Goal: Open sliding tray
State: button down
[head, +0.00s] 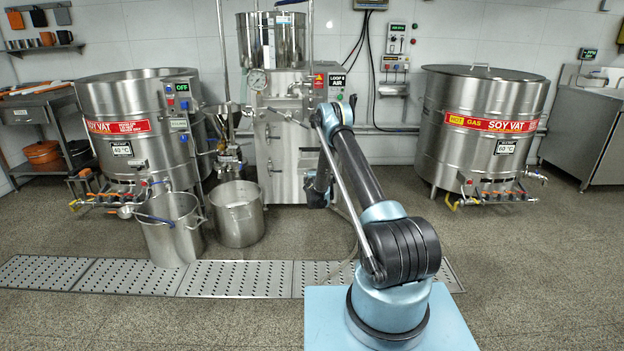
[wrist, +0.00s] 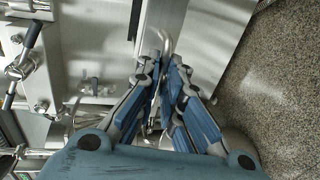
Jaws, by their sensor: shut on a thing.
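The steel colloid mill cabinet (head: 283,137) stands at the back, centre, in the head view. My gripper (wrist: 168,62) shows in the wrist view with its blue-padded fingers close together at the tips. The tips close around a bent metal handle (wrist: 166,41). The handle is on a smooth steel panel (wrist: 208,35), which may be the tray front; its edges are only partly in view. In the head view my arm folds down in front of the cabinet's lower right side, and the fingertips and handle cannot be made out there.
Steel pots (head: 172,228) and (head: 238,213) stand on the floor left of the cabinet. Soy vats stand at left (head: 125,115) and right (head: 480,125). A perforated floor drain (head: 235,278) crosses in front. The floor right of my arm is clear.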

jog(key=shift+s+d+f, duration=0.1)
jog(key=shift+d, duration=0.35)
jog(key=c, duration=1.8)
grip_release()
jog(key=shift+o, duration=0.2)
jog(key=shift+a, duration=0.15)
jog(key=v, duration=0.7)
jog(key=shift+s, duration=0.25)
